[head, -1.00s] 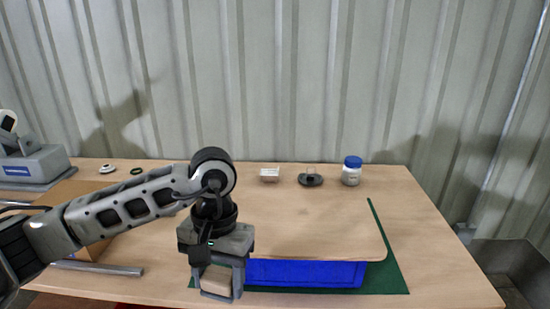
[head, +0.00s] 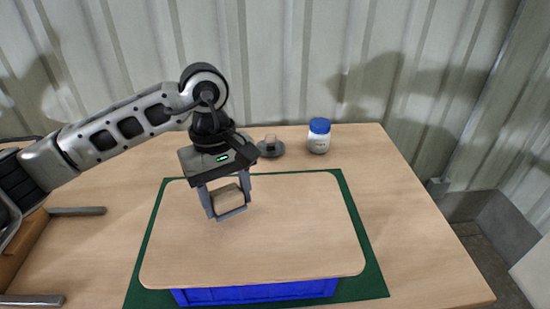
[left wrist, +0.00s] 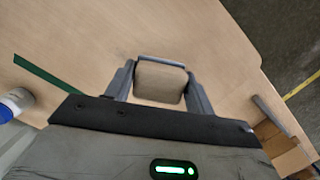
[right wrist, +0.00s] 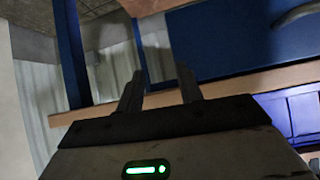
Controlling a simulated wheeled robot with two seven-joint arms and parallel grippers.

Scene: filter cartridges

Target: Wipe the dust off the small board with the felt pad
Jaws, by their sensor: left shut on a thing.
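The small board (head: 300,235) is a pale wooden panel with rounded corners, lying over a blue bin (head: 260,292) on a green mat (head: 365,270). I cannot make out dust on it. My left gripper (head: 229,205) is over the board's upper middle, shut on the felt pad (head: 226,195), a beige block. The left wrist view shows the pad (left wrist: 160,82) between the fingers, with the wood surface beyond. I cannot tell whether the pad touches the board. My right gripper (right wrist: 160,90) shows only in the right wrist view, fingers apart and empty, away from the board.
A white jar with a blue lid (head: 319,136) and a dark round object (head: 271,147) stand behind the board. Grey bars (head: 75,211) and a brown box (head: 22,240) lie at the left. The table right of the mat is clear.

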